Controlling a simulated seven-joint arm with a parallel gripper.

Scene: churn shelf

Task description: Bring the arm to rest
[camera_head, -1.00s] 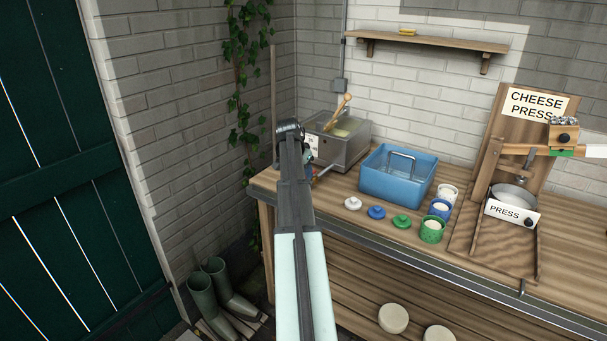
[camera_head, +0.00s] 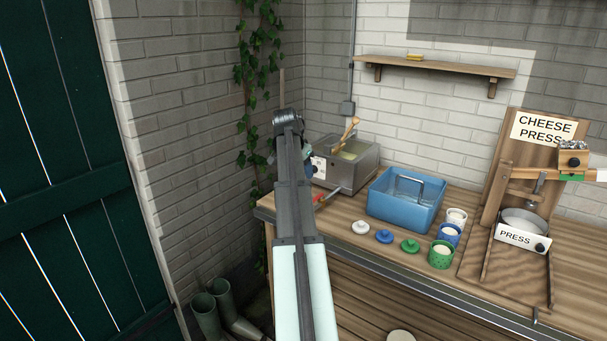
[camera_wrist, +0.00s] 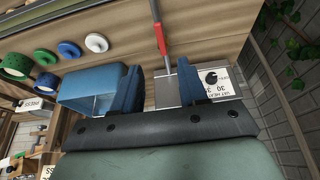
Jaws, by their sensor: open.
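My arm (camera_head: 304,285) reaches forward from the bottom of the head view, left of the bench's goods. Its far end hides most of my gripper there. In the wrist view my gripper (camera_wrist: 160,88) shows two dark blue fingers spread apart, with nothing between them. Beyond the fingers is a grey metal vat (camera_wrist: 178,88) with a white label and a red-handled lever or tap (camera_wrist: 160,38). The vat also shows in the head view (camera_head: 352,173), behind and right of the arm's end. I cannot tell the distance between fingers and vat.
The wooden bench (camera_head: 340,222) carries a blue basin (camera_head: 405,205), small lids, white, blue and green cups, and a cheese press (camera_head: 522,220). A wall shelf (camera_head: 435,66) hangs above. Green boots (camera_head: 207,315) stand below left, near a dark green door (camera_head: 60,200).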

